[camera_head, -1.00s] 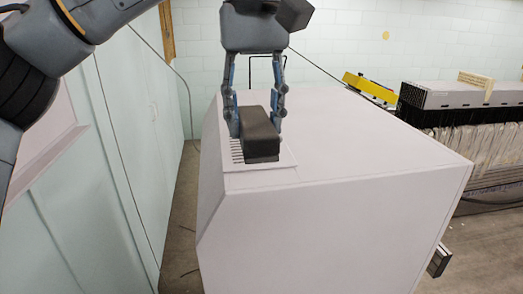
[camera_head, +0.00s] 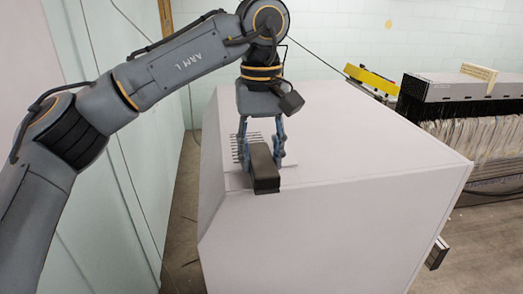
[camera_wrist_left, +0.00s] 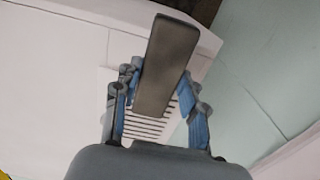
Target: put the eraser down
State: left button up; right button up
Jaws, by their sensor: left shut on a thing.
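The eraser (camera_head: 264,170) is a dark grey-brown block held between the fingers of my left gripper (camera_head: 264,155). It is over the front left part of the top of a large pale box-shaped cabinet (camera_head: 340,220). The left wrist view shows the eraser (camera_wrist_left: 168,62) between the blue fingers of the gripper (camera_wrist_left: 160,108), its far end reaching toward the cabinet's edge. I cannot tell whether its underside touches the top. My right gripper is not in view.
A slotted vent (camera_head: 241,150) lies beside and behind the eraser on the cabinet top. The rest of the top is clear. A yellow bar (camera_head: 370,78) and a machine with pale threads (camera_head: 485,140) stand at the right. A pale wall (camera_head: 110,180) runs along the left.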

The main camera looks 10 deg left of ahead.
aim_at(262, 159)
pick_arm(q)
jog(key=shift+s+f, duration=0.1)
jog(key=shift+d+f, duration=0.1)
jog(key=shift+f, duration=0.05)
jog(key=o, duration=1)
jog(key=shift+r, duration=0.8)
notch_tip(262, 159, up, 11)
